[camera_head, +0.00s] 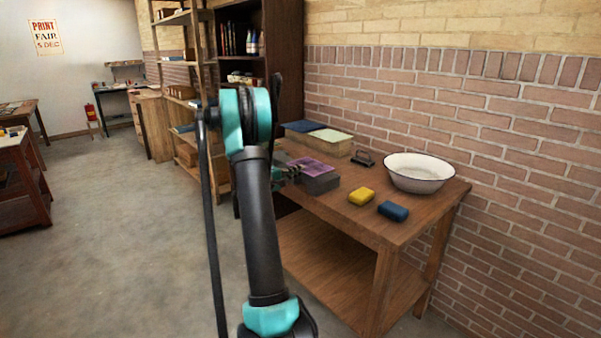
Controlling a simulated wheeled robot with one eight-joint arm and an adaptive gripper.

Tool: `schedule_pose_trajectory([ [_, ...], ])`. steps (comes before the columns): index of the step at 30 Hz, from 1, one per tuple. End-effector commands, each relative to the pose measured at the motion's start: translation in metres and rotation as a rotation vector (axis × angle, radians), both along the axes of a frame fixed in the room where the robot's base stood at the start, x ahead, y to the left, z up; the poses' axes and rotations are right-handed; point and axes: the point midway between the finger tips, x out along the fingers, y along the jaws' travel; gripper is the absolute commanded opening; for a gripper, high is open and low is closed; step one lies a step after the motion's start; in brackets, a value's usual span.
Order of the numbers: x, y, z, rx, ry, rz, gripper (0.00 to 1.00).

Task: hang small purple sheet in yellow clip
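The small purple sheet (313,167) lies on top of a dark grey block (320,183) near the left side of the wooden table. My gripper (287,172) is at the left edge of the sheet and block, partly hidden behind my arm. It is too small to tell whether its fingers are open or shut, or whether they touch the sheet. I cannot make out a yellow clip in this view.
The wooden table (417,222) stands against a brick wall. On it are a yellow block (361,196), a blue block (393,211), a white basin (418,171), a dark handled tool (362,158) and trays (331,135) at the back. Shelves (185,90) stand behind.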

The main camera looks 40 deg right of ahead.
Motion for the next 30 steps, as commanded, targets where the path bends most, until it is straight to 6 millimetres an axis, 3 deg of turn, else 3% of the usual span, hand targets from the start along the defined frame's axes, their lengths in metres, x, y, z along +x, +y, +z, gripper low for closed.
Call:
schedule_pose_trajectory([
  [30,-0.004,0.055,0.023,0.0,0.0,0.0,0.0],
])
